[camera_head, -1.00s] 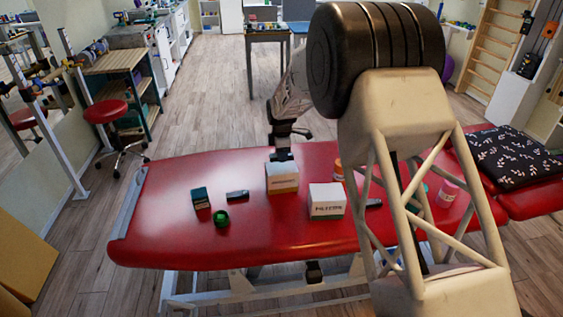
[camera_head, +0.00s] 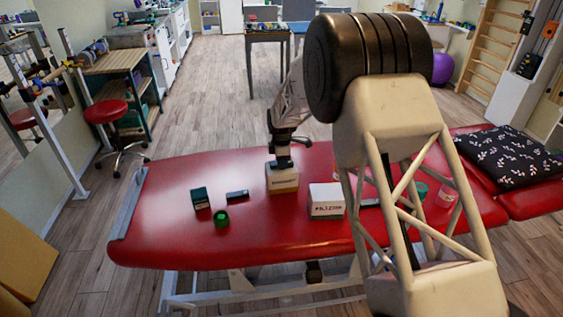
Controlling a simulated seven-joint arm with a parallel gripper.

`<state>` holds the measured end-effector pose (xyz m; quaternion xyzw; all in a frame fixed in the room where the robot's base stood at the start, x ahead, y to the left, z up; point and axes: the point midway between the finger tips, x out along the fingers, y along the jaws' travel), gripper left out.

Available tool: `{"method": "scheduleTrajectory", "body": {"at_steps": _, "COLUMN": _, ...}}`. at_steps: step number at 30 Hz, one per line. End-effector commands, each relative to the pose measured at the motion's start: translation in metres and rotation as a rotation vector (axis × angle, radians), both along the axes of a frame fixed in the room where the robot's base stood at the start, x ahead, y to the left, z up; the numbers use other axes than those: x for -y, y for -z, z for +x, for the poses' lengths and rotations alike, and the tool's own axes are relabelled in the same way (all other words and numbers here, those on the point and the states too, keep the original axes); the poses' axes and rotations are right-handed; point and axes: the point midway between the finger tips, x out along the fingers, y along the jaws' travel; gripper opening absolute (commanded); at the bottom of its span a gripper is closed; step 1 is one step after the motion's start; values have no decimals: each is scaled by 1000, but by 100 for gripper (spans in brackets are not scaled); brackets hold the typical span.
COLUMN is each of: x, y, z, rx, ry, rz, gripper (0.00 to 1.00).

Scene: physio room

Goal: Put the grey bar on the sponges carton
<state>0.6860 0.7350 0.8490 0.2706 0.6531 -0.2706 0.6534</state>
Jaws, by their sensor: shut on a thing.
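My gripper (camera_head: 283,155) points down over a white-and-tan carton (camera_head: 282,183) near the back middle of the red couch. It is shut on a small dark thing (camera_head: 283,164), which looks like the grey bar. That thing is at the carton's top, apparently touching it or just above; I cannot tell which. The carton's print is too small to read, so I cannot confirm that it is the sponges carton. A second white carton (camera_head: 326,201) with dark print stands to the front right.
On the red couch (camera_head: 170,225) are a dark green box (camera_head: 200,198), a dark flat block (camera_head: 237,194), a green round thing (camera_head: 221,217) and a pink-labelled jar (camera_head: 446,196). My arm hides part of the right side. A patterned cushion (camera_head: 508,155) lies at the far right.

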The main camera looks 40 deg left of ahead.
Motion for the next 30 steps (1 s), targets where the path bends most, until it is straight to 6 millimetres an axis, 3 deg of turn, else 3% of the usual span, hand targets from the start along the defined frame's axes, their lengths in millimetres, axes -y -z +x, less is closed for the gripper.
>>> {"method": "scheduleTrajectory", "body": {"at_steps": 6, "x": 0, "y": 3, "z": 0, "rx": 0, "ry": 0, "rz": 0, "gripper": 10}}
{"method": "scheduleTrajectory", "body": {"at_steps": 7, "x": 0, "y": 3, "z": 0, "rx": 0, "ry": 0, "rz": 0, "gripper": 36}}
{"method": "scheduleTrajectory", "body": {"at_steps": 12, "x": 0, "y": 3, "z": 0, "rx": 0, "ry": 0, "rz": 0, "gripper": 59}}
{"method": "scheduleTrajectory", "body": {"at_steps": 23, "x": 0, "y": 0, "z": 0, "rx": 0, "ry": 0, "rz": 0, "gripper": 59}}
{"method": "scheduleTrajectory", "body": {"at_steps": 30, "x": 0, "y": -17, "z": 0, "rx": 1, "ry": 0, "rz": 1, "gripper": 59}}
